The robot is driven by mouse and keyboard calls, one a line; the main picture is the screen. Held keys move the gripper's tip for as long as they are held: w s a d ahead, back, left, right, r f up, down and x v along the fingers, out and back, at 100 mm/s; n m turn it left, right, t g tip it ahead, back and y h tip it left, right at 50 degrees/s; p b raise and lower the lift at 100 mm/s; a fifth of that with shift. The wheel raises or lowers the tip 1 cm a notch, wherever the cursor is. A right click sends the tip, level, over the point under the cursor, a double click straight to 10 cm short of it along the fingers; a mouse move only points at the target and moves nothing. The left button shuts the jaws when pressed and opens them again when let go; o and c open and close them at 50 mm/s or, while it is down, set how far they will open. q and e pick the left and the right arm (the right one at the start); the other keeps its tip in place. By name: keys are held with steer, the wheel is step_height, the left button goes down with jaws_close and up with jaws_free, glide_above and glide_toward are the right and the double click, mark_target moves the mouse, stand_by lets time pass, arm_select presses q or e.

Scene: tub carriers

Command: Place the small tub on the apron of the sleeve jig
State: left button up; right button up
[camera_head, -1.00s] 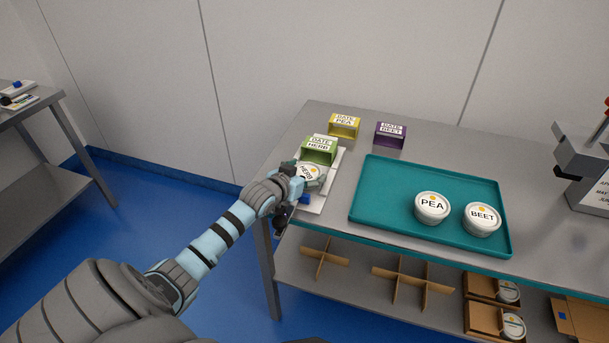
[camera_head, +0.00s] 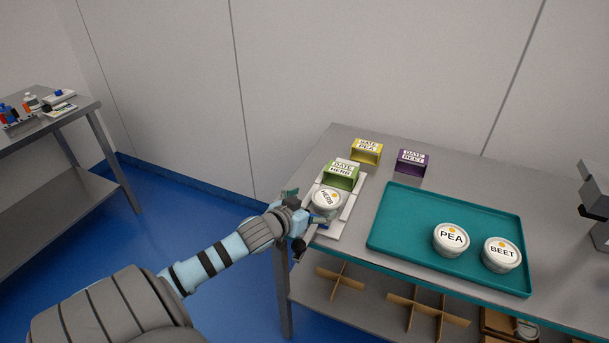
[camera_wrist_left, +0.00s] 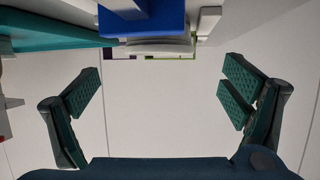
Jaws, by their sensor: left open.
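The small tub (camera_head: 327,200), white with a HERB lid, sits upright on the white apron of the sleeve jig (camera_head: 352,203), in front of the green DATE HERB sleeve (camera_head: 341,174). My left gripper (camera_head: 301,218) is just off the tub's near left side, open and empty. In the left wrist view its two green-padded fingers (camera_wrist_left: 163,98) stand wide apart with nothing between them. A pale rounded edge (camera_wrist_left: 150,49), seemingly the tub, shows beyond them beside a blue block (camera_wrist_left: 155,18). My right gripper is not in view.
A teal tray (camera_head: 395,212) right of the jig holds a PEA tub (camera_head: 451,240) and a BEET tub (camera_head: 502,254). Yellow (camera_head: 366,151) and purple (camera_head: 412,161) sleeves stand behind. Cardboard dividers (camera_head: 428,309) lie on the lower shelf. A side table (camera_head: 85,108) stands far left.

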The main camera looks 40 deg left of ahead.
arm_select(q)
steer(key=p+v, duration=0.1)
steer(key=v, duration=0.3)
steer(key=shift+s+d+r, duration=0.1)
steer(key=shift+s+r, duration=0.05)
